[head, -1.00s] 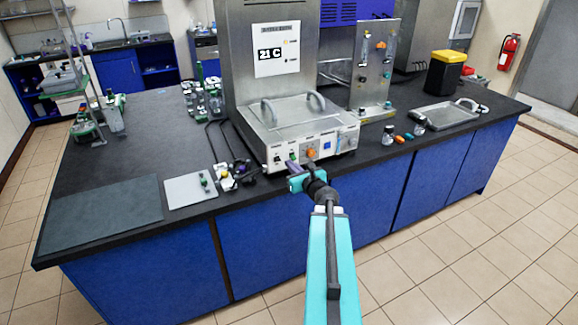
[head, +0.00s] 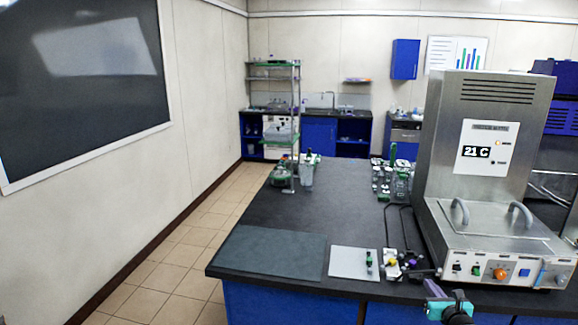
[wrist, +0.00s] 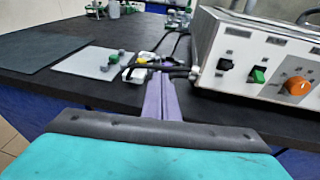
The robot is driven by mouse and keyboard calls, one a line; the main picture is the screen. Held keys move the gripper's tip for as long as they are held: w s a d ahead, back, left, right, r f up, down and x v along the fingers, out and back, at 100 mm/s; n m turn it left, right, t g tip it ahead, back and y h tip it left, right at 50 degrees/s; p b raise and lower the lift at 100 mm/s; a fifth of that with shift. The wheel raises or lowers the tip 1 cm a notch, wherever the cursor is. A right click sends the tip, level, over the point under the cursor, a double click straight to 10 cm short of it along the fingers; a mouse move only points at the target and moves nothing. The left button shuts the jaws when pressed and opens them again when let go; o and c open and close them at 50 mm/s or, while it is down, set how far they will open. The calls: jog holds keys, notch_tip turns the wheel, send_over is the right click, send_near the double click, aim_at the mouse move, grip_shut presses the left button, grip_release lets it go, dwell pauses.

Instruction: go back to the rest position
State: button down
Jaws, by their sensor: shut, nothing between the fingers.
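My gripper (wrist: 160,80) shows purple fingers pressed together in the wrist view, with nothing between them. It points over the bench's front edge, left of the grey instrument's control panel (wrist: 262,72). In the head view my gripper (head: 432,287) is small at the bottom, in front of the bench edge, and most of my arm is out of the picture. Whether the fingers touch the dark cables behind them I cannot tell.
The steel instrument (head: 500,150) reading 21 C stands on the black bench (head: 330,215) at right. A light plate (head: 352,262), a dark mat (head: 270,252), cables and small parts lie near the front edge. Open tiled floor (head: 180,255) runs along the left wall.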

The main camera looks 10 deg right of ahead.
jog(key=w+a+f+n+g+y+b, duration=0.1)
jog(key=w+a+f+n+y, duration=0.2)
jog(key=a+f, duration=0.95)
jog(key=s+a+f+n+g+y+b, duration=0.1)
jog(key=s+a+f+n+g+y, duration=0.2)
jog(key=a+f, duration=0.55)
jog(key=s+a+f+n+g+y+b, duration=0.15)
jog(key=s+a+f+n, duration=0.35)
jog(key=a, duration=0.6)
jog(key=s+a+f+n+g+y, duration=0.1)
jog(key=s+a+f+n+g, duration=0.3)
jog(key=a+f, duration=0.4)
jog(key=s+a+f+n+g+h+b, duration=0.1)
jog(key=s+a+f+n+g, duration=0.1)
jog(key=s+f+n, duration=0.3)
jog(key=s+a+f+n+g, duration=0.2)
jog(key=s+g, duration=0.1)
jog(key=s, duration=0.5)
jog(key=s+a+f+n+g+h+b, duration=0.1)
jog(key=s+a+f+n+g, duration=0.1)
jog(key=s+f+n, duration=0.3)
jog(key=s+d+r+n+g+h, duration=0.1)
jog(key=s+d+n+g+h, duration=0.3)
jog(key=s+d+n, duration=0.4)
jog(key=s+n, duration=0.3)
jog(key=s, duration=0.1)
jog(key=shift+s+d+r+g, duration=0.15)
jog(key=shift+d+r+g, duration=0.1)
jog(key=shift+g, duration=0.1)
